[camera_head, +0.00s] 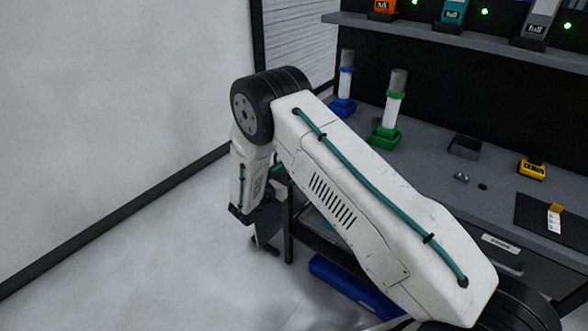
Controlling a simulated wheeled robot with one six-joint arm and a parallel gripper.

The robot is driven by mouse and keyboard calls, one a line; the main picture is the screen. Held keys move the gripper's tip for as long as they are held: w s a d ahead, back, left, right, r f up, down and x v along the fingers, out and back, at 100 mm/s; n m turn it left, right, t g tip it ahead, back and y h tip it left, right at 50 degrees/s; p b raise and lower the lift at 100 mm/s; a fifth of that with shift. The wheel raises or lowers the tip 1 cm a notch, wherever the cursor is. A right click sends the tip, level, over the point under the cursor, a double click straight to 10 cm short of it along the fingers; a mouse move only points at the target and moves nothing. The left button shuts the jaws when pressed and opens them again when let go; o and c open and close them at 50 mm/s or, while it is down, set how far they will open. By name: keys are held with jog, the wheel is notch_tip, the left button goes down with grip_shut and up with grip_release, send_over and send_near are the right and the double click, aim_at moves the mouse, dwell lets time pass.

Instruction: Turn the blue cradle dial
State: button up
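A blue cradle (342,107) stands at the back left of the grey workbench. It holds an upright white cylinder (345,82) with a blue band and a grey top. I cannot make out a separate dial on it at this size. My gripper (266,244) hangs low at the left, beyond the bench's left end and below the level of its top, apart from the blue cradle. It is dark, small and partly hidden, so I cannot tell whether its fingers are open or shut.
A green cradle (384,137) with a similar cylinder stands right of the blue one. A yellow device (532,169), a dark block (464,146) and a black mat (548,226) lie further right. A shelf (450,38) runs above. A blue bin (345,282) sits below the bench.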

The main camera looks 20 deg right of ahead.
jog(key=shift+x, duration=1.5)
jog(key=c, duration=1)
jog(key=shift+m, duration=0.5)
jog(key=m, duration=2.2)
jog(key=shift+m, duration=0.5)
